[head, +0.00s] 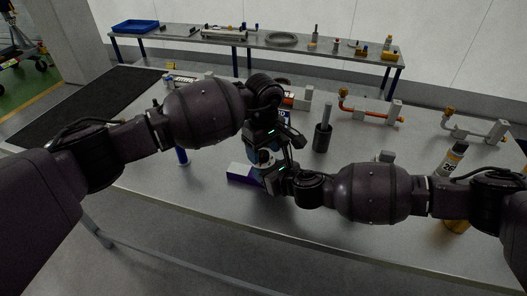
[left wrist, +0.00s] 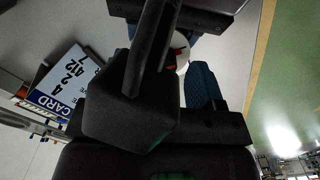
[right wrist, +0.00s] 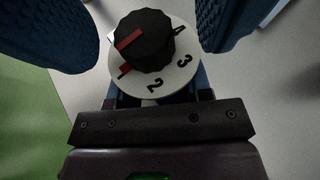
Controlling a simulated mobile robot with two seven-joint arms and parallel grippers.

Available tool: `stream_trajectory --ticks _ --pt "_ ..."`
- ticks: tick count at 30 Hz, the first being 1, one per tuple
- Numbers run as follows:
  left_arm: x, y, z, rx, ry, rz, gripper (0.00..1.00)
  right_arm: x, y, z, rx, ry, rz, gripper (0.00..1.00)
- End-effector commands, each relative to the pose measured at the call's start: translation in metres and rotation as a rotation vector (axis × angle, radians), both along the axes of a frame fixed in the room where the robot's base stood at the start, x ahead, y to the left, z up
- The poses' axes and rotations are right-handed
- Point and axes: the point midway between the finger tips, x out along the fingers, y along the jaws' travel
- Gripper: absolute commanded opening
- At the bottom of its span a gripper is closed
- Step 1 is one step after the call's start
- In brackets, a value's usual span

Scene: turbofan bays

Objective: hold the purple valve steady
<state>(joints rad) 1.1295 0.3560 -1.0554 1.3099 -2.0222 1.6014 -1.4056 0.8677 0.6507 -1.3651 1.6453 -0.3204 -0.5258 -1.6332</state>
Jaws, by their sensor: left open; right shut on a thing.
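The valve's white numbered dial (right wrist: 180,82) and black knob (right wrist: 143,40) with a red pointer show in the right wrist view. My right gripper (head: 272,178) is shut on the valve below the dial, its blue fingers partly hidden under it. My left gripper (head: 262,150) is open above the knob; its blue fingers stand on either side in the right wrist view. In the left wrist view, a dark arm part covers most of the knob, and a bit of dial (left wrist: 183,62) shows. A purple box with a white top (head: 241,178) shows beside the grippers; I cannot tell whether it is the valve's body.
A blue-and-white card (left wrist: 62,85) stands behind my left gripper. A dark cylinder with a grey rod (head: 323,137) stands to the right, and pipe assemblies (head: 372,109) lie at the table's far side. A black-and-grey bottle (head: 453,158) is near my right arm.

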Motion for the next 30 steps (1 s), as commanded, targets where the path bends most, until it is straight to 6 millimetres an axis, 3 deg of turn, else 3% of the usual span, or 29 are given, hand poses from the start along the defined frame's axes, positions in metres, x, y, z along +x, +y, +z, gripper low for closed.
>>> stream_trajectory --ticks 13,23,30 --pt "0.0002 0.0004 -0.0098 0.001 -0.001 0.0 0.61 -0.0001 0.0 -0.0002 0.0 0.0 0.0 0.1" --pt "0.0001 0.0003 -0.0097 0.001 -0.001 0.0 0.11 0.0 -0.0001 -0.0002 0.0 0.0 0.0 0.1" --pt "0.0003 0.0005 -0.0095 0.001 0.0 0.025 0.11 0.0 -0.0001 -0.0002 0.0 0.0 0.0 0.1"
